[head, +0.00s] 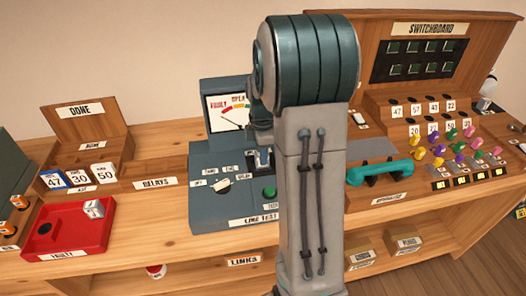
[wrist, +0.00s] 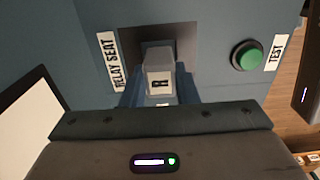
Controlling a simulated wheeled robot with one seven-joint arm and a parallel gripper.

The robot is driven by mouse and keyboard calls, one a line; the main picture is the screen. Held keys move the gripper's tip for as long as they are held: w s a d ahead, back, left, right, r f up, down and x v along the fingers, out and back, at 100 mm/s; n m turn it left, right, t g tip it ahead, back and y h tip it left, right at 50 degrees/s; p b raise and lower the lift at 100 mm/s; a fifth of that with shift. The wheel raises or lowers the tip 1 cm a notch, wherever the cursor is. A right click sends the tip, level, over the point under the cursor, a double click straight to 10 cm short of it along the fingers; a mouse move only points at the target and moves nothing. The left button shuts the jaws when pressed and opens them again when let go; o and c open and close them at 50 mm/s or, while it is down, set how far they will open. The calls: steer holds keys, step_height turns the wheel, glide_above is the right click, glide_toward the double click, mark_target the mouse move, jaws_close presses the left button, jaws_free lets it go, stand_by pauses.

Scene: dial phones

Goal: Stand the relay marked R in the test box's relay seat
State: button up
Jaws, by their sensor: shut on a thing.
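The relay marked R (wrist: 158,82) is a light grey block between the blue fingers of my gripper (wrist: 158,92) in the wrist view. My gripper is shut on it. The far end of the relay is over the dark square of the relay seat (wrist: 188,45), beside the RELAY SEAT label. I cannot tell whether it touches the seat or is in it. In the head view, my gripper (head: 260,160) is over the teal test box (head: 212,207), with my arm hiding much of that spot.
The green TEST button (wrist: 246,56) is right of the seat in the wrist view. A teal handset (head: 380,172) lies right of my arm.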

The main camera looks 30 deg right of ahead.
steer(key=shift+f, duration=0.3)
steer(key=o, duration=1.2)
steer(key=shift+r, duration=0.1)
steer(key=shift+r+p, duration=2.65)
steer(key=shift+r, duration=1.05)
steer(key=shift+r, duration=0.1)
steer(key=shift+r+p, duration=1.45)
steer(key=shift+r, duration=0.45)
